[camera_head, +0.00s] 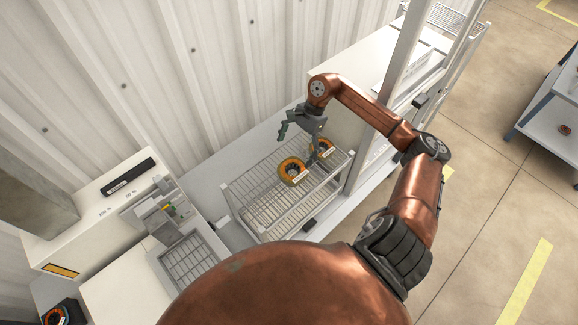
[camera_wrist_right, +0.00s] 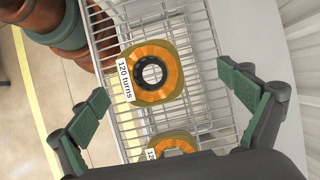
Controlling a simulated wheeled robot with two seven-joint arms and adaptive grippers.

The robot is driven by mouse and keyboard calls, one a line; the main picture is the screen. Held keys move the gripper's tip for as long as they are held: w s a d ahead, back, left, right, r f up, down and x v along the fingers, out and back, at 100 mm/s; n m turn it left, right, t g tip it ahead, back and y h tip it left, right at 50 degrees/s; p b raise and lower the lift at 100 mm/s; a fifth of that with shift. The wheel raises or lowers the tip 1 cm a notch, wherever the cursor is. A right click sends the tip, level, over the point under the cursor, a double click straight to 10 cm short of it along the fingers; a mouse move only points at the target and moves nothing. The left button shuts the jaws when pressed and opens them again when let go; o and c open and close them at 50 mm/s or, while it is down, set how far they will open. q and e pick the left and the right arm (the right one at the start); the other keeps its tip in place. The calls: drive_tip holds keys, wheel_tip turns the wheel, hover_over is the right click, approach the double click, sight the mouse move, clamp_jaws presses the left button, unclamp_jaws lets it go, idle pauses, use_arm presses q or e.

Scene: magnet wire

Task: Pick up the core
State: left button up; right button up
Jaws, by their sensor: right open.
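Two orange wound cores with black centres and white labels are in the wire basket (camera_head: 246,208). One core (camera_head: 292,171) lies nearer the basket's middle; the other core (camera_head: 325,148) is near its right end, partly hidden by my gripper. My right gripper (camera_head: 298,145) is open and empty over that end of the basket. In the right wrist view, a core labelled "120 turns" (camera_wrist_right: 171,81) shows between and beyond the open green-padded fingers. A second core (camera_wrist_right: 173,144) is partly hidden by the gripper body. My left gripper is not in view.
A corrugated white wall (camera_head: 220,70) stands behind the basket. A grey upright post (camera_head: 384,100) rises close to my right arm. A white machine (camera_head: 110,205) and a smaller wire tray (camera_head: 190,262) are to the left. A table (camera_head: 550,125) stands far right.

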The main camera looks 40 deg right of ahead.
sight(294, 172)
drive_tip(key=shift+s+d, duration=0.3)
drive_tip(key=shift+d, duration=0.3)
drive_tip(key=shift+s+f+h, duration=0.15)
drive_tip(key=shift+f+h, duration=0.1)
drive_tip(key=shift+h, duration=0.05)
drive_tip(key=shift+x, duration=0.9)
drive_tip(key=f, duration=0.1)
drive_tip(key=a+f, duration=0.1)
drive_tip(key=s+f, duration=0.1)
drive_tip(key=f, duration=0.1)
drive_tip(key=shift+s+a, duration=0.1)
drive_tip(key=shift+a, duration=0.15)
drive_tip(key=shift+a+f, duration=0.2)
drive_tip(key=shift+f, duration=0.2)
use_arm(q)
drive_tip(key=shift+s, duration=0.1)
use_arm(e)
drive_tip(key=shift+c, duration=0.5)
drive_tip(key=c, duration=1.9)
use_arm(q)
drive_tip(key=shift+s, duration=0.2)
use_arm(e)
drive_tip(key=shift+r, duration=0.1)
drive_tip(key=shift+c, duration=0.6)
